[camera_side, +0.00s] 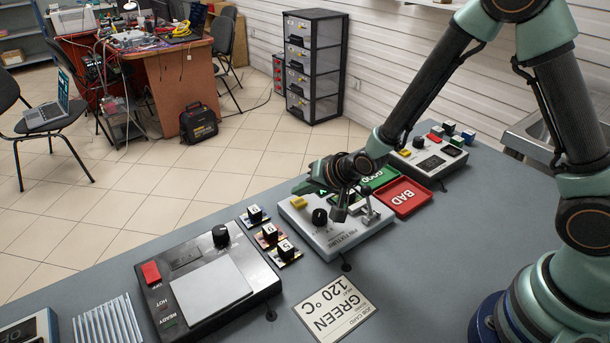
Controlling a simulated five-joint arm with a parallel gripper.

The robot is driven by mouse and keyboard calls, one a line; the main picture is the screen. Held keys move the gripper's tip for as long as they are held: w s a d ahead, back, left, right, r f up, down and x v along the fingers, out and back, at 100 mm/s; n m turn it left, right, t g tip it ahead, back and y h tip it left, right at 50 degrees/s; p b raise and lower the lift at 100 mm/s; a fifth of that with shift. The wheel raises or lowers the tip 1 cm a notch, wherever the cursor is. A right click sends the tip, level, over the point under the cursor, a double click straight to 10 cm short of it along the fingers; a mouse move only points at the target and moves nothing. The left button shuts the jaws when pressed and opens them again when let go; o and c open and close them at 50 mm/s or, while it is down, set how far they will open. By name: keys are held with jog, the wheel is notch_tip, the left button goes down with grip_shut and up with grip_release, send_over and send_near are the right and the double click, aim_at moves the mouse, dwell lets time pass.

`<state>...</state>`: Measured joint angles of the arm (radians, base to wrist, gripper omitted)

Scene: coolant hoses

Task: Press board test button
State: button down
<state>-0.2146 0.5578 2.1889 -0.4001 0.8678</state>
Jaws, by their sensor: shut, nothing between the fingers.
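A light grey box with lettering that seems to read "PIN FIXTURE" (338,241) stands mid-table. On its top are a yellow button (299,202), a black knob (320,217) and a small metal lever (369,208). My gripper (341,212) is shut and empty, pointing down over this box between the knob and the lever. It is to the right of the yellow button and apart from it. I cannot tell whether its tips touch the box. The gripper hides part of the box's top.
A black heater-like unit (170,325) with a red switch is at left. A card reading "GREEN 120 °C" (335,308) lies in front. Red "BAD" tray (403,211), green "GOOD" tray (380,178) and another control box (429,160) are behind right.

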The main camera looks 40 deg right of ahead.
jog(key=shift+r, duration=0.1)
jog(key=shift+r, duration=2.45)
jog(key=shift+d+r, duration=0.1)
jog(key=shift+r, duration=0.1)
notch_tip(320, 180, up, 5)
jog(key=n, duration=0.2)
send_over(303, 204)
jog(key=s+d, duration=0.2)
jog(key=d, duration=0.1)
jog(key=s+d+r+n+g+h, duration=0.1)
jog(key=s+d+r+n, duration=0.1)
jog(key=s, duration=0.6)
jog(key=s+d+r+n+g+h, duration=0.1)
jog(key=s+d+r+n+g, duration=0.1)
jog(key=s+d+r, duration=0.3)
jog(key=s+r+n, duration=0.1)
jog(key=s+r, duration=0.1)
jog(key=s, duration=0.2)
jog(key=shift+s+d+r, duration=0.15)
jog(key=shift+r, duration=0.05)
